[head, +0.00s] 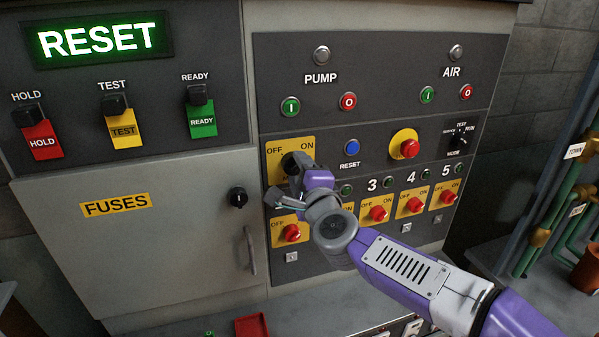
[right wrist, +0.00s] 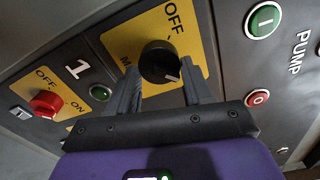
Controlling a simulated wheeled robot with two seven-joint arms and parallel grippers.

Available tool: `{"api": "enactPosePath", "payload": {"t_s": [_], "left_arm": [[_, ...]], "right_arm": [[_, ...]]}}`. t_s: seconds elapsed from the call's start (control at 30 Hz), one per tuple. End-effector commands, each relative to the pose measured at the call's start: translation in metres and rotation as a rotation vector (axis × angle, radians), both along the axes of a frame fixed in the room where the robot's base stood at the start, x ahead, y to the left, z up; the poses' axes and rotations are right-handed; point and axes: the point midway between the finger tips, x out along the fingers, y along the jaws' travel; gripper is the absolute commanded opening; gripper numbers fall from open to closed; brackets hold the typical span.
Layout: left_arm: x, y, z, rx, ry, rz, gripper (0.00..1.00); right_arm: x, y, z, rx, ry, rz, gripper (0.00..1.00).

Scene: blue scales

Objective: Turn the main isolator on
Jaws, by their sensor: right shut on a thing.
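The main isolator is a black rotary knob (head: 291,161) on a yellow plate (head: 277,148) marked OFF at left and ON at right. In the right wrist view the black knob (right wrist: 158,60) sits between my two grey fingers, with a white mark on its lower edge, away from the OFF lettering. My right gripper (head: 297,173) is shut on this knob. The gripper hides the lower part of the plate in the head view. The ON lettering cannot be made out in the right wrist view. My left gripper is not in view.
Numbered red switches on yellow plates, such as switch 1 (head: 291,233), sit close below. A blue reset button (head: 351,147), a red emergency button (head: 409,148) and the pump buttons (head: 290,107) are nearby. The fuses door (head: 150,240) is shut at left.

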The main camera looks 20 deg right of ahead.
Motion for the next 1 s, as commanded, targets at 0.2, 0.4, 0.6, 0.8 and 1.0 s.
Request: {"api": "enactPosePath", "payload": {"t_s": [0.2,0.4,0.6,0.8,1.0], "left_arm": [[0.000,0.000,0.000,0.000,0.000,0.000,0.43],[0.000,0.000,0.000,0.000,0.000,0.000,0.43],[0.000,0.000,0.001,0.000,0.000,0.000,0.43],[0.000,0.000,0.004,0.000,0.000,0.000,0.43],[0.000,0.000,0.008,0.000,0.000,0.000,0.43]], "right_arm": [[0.000,0.000,0.000,0.003,0.001,0.000,0.68],[0.000,0.000,0.000,0.001,0.000,0.000,0.76],[-0.004,0.000,0.001,0.001,-0.001,0.000,0.76],[-0.033,-0.001,0.002,0.002,-0.002,0.001,0.76],[-0.062,-0.002,0.001,0.002,-0.001,0.000,0.76]]}}
